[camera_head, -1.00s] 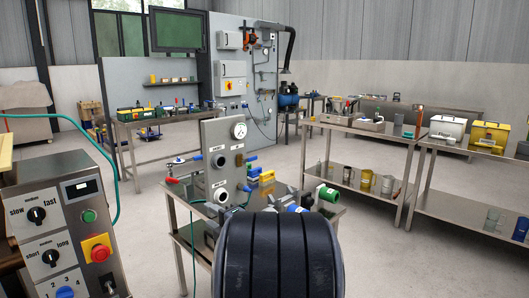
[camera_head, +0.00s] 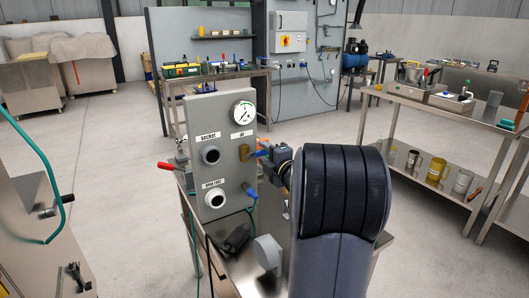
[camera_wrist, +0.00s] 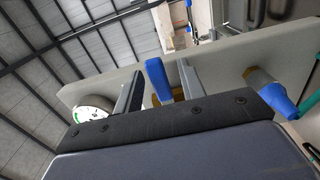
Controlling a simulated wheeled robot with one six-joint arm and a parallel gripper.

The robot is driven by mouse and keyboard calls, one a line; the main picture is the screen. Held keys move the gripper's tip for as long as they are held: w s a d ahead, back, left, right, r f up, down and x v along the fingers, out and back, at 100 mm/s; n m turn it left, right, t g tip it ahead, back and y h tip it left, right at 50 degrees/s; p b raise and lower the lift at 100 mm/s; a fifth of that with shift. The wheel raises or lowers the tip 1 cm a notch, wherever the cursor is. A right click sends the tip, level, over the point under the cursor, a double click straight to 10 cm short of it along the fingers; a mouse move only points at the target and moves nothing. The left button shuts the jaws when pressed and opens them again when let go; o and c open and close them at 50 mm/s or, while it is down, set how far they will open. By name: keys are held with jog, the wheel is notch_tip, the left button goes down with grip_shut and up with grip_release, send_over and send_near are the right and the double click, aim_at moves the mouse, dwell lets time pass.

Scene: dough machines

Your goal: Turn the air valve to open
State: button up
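The grey upright panel (camera_head: 222,110) carries a round gauge (camera_head: 243,112) and a label reading "air". Below that label is a brass fitting (camera_head: 244,152) with a blue valve handle (camera_head: 263,153) to its right. My gripper (camera_head: 275,153) is at the panel's right side, partly hidden by my dark arm. In the wrist view the two fingers of my gripper (camera_wrist: 160,88) stand apart, with the blue valve handle (camera_wrist: 157,80) between them and visible gaps beside it. The gauge (camera_wrist: 93,107) is left of the fingers.
A second blue handle (camera_wrist: 274,92) on a brass fitting is right of the fingers in the wrist view. A red-handled part (camera_head: 167,166) sticks out left of the panel. A steel shelf table (camera_head: 440,110) stands at the right.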

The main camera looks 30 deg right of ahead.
jog(key=shift+w, duration=0.45)
grip_shut()
dwell(0.4)
